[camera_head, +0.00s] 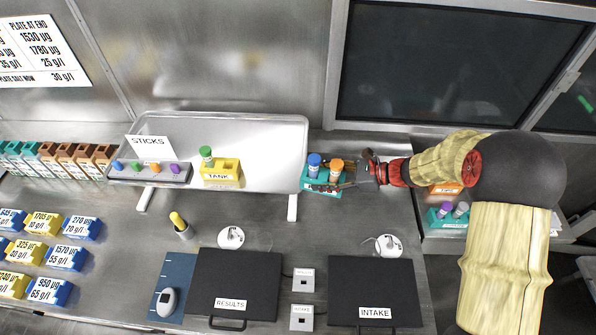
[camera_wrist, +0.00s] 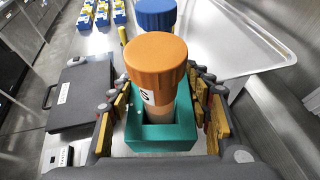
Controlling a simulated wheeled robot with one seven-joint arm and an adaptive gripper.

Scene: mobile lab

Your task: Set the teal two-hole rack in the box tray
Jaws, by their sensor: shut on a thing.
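The teal two-hole rack (camera_head: 311,186) holds a blue-capped tube (camera_head: 314,161) and an orange-capped tube (camera_head: 336,167). My gripper (camera_head: 338,185) reaches it from the right and is shut on it. In the wrist view the rack (camera_wrist: 160,142) sits between the two fingers, with the orange cap (camera_wrist: 156,58) nearest and the blue cap (camera_wrist: 155,12) behind. The pale box tray (camera_head: 270,150) is just left of the rack, and its rim (camera_wrist: 268,72) also shows in the wrist view. I cannot tell whether the rack touches the counter.
A yellow TANK rack (camera_head: 222,178) with a green-capped tube and a STICKS holder (camera_head: 150,174) stand at the tray's left and front. A RESULTS case (camera_head: 232,284) and an INTAKE case (camera_head: 374,290) lie in front. The tray's right half looks clear.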

